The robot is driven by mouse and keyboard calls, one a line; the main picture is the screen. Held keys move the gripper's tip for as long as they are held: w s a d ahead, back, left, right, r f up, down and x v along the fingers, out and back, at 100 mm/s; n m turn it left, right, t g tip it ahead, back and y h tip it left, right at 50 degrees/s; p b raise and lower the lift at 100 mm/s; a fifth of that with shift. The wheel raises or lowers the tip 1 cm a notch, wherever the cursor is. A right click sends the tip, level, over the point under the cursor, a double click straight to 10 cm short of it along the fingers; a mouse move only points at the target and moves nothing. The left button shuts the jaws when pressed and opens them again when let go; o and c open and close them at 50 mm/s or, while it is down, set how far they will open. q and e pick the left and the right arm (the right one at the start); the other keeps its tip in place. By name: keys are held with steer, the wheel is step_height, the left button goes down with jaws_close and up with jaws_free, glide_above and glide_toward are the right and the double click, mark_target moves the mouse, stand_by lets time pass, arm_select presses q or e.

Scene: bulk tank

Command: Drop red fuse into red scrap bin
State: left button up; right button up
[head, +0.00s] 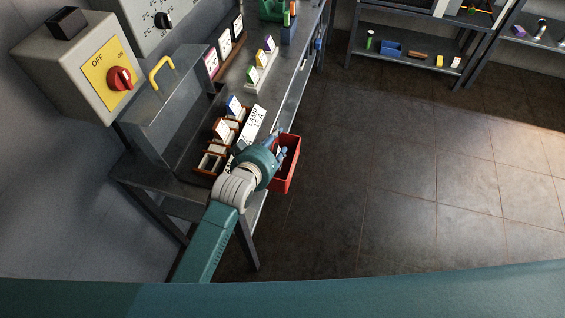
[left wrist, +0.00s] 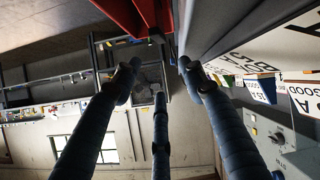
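The red scrap bin (head: 288,178) sits at the front edge of the grey bench, and its red wall also shows at the top of the left wrist view (left wrist: 118,12). My left gripper (head: 280,142) is at the bin, with its blue fingers over or beside the bin's rim. In the left wrist view the three fingers of the left gripper (left wrist: 158,72) are spread apart, with nothing seen between them. I cannot make out a red fuse in either view. My right gripper is not in view.
Brown compartment trays (head: 212,160) with upright cards stand on the bench beside a white lamp label (head: 256,122). A switch box (head: 105,75) with a red knob is at the left. Shelves (head: 405,62) stand at the back. The tiled floor (head: 400,165) to the right is clear.

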arm_select(q)
steer(key=v, duration=1.2)
stand_by(0.5)
